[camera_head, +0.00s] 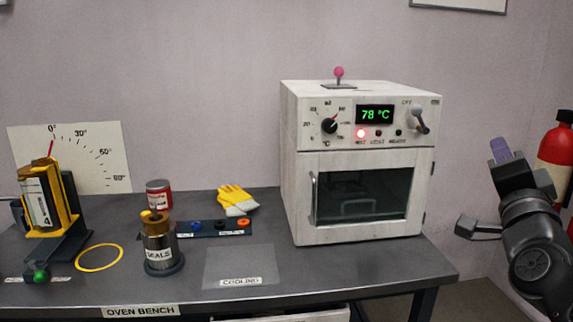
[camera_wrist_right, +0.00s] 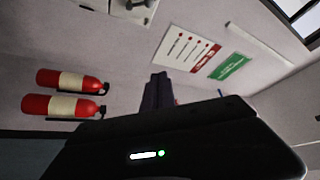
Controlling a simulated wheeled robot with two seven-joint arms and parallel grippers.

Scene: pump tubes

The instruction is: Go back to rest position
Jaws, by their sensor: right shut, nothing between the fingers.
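My right gripper (camera_head: 501,151) is at the right of the head view, raised to the right of the bench and the oven. Its purple-grey fingers are shut together and hold nothing. They also show in the right wrist view (camera_wrist_right: 158,92), pointing toward the wall and away from the bench. My right arm comes in from the lower right corner. My left gripper is not in view.
The white oven (camera_head: 360,160) stands closed on the bench, its display reading 78 °C. A seals canister (camera_head: 159,250), yellow glove (camera_head: 236,198) and tilted yellow stand (camera_head: 40,200) are further left. A red extinguisher (camera_head: 556,150) is behind my right arm.

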